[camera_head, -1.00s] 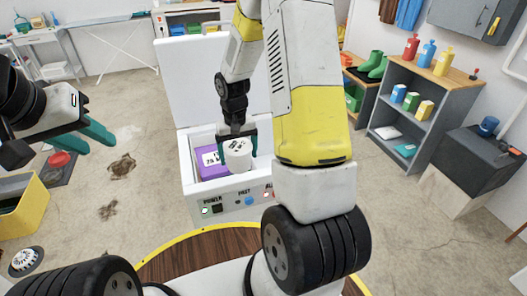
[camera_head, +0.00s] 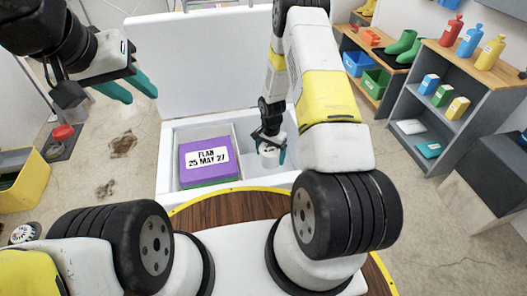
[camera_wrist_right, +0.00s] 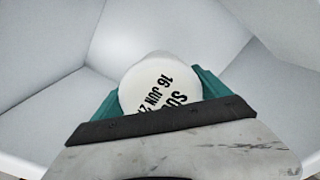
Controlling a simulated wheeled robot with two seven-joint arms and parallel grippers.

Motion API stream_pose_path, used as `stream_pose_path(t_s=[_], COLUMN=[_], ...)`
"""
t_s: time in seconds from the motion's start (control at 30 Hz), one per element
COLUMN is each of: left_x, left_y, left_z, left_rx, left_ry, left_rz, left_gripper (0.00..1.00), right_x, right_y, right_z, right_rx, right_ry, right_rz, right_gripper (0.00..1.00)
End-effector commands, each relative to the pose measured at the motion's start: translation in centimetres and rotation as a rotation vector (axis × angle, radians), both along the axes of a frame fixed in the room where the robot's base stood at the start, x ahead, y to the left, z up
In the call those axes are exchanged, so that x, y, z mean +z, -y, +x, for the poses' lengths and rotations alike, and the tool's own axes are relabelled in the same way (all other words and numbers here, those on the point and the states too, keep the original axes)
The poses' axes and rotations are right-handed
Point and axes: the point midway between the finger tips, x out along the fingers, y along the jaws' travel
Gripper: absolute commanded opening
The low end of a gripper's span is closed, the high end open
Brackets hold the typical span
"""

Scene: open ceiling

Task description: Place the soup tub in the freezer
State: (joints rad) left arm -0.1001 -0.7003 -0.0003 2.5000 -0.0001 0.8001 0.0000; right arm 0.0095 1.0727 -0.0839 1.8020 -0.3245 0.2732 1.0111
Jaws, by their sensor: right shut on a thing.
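The soup tub (camera_wrist_right: 158,84) is white with a round lid lettered "SOU… 16 JUN 2…" in the right wrist view. In the head view the tub (camera_head: 268,150) is inside the right part of the open chest freezer (camera_head: 230,176), partly hidden by my gripper. My right gripper (camera_head: 270,148) is shut on the tub, its teal fingers on either side; the fingers also show in the right wrist view (camera_wrist_right: 160,95). Whether the tub touches the freezer floor cannot be told. My left gripper (camera_head: 128,88) is open and empty, to the left of the freezer lid.
A purple tub (camera_head: 204,158) labelled "FLAN 25 MAY 27" fills the freezer's left part, on something green. The raised lid (camera_head: 195,65) stands behind. Shelves (camera_head: 450,110) with bottles and boxes stand right; a yellow bin (camera_head: 30,178) stands left.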

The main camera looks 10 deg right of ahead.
Motion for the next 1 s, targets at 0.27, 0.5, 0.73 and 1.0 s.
stream_pose_path(t_s=[0.27,0.5,0.73,1.0], left_x=[0.0,0.0,0.0,0.0], left_y=[0.0,0.0,0.0,0.0], left_z=[0.0,0.0,0.0,0.0], left_rx=[0.000,0.000,0.000,0.000], left_ry=[0.000,0.000,0.000,0.000], left_rz=[0.000,0.000,0.000,0.000], left_gripper=[0.36,0.36,0.36,0.36], right_x=[-5.0,-6.9,-9.6,-9.6], right_y=[0.0,0.0,0.0,0.0], right_z=[-0.1,0.0,0.0,0.0], right_rx=[-0.004,-0.005,-0.004,-0.004], right_ry=[-0.001,-0.001,-0.001,0.000], right_rz=[0.000,0.001,0.001,0.000], right_gripper=[0.19,0.19,0.19,0.19])
